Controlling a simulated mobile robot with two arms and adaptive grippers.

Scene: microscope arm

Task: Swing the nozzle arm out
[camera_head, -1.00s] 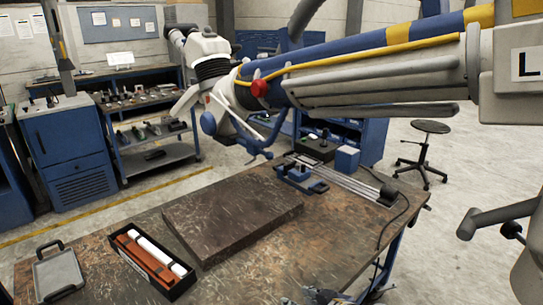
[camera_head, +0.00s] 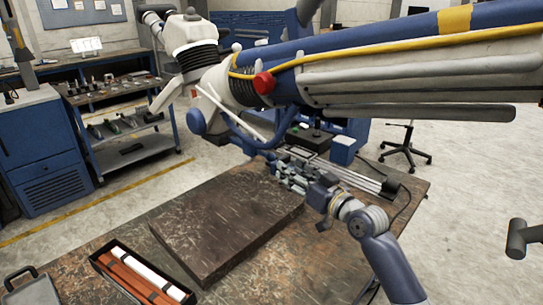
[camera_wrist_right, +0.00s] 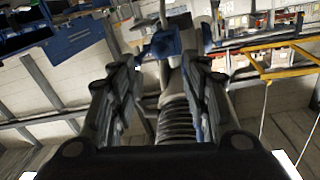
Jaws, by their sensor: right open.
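The nozzle arm (camera_head: 400,75) is a long white and blue beam with a yellow cable and a red knob (camera_head: 264,83). It crosses the head view from the upper right. Its white head (camera_head: 190,38) with black bellows is at the upper left, and a curved blue bar (camera_head: 245,138) hangs below. My right gripper (camera_head: 286,168) is below and right of that bar, pointing up and left. In the right wrist view its fingers (camera_wrist_right: 160,68) are apart. A ribbed column (camera_wrist_right: 176,122) and a blue part (camera_wrist_right: 165,42) appear between them; contact cannot be told. My left gripper is out of view.
A slide fixture (camera_head: 345,178) is partly behind my right gripper. A stool (camera_head: 405,150) stands beyond the bench.

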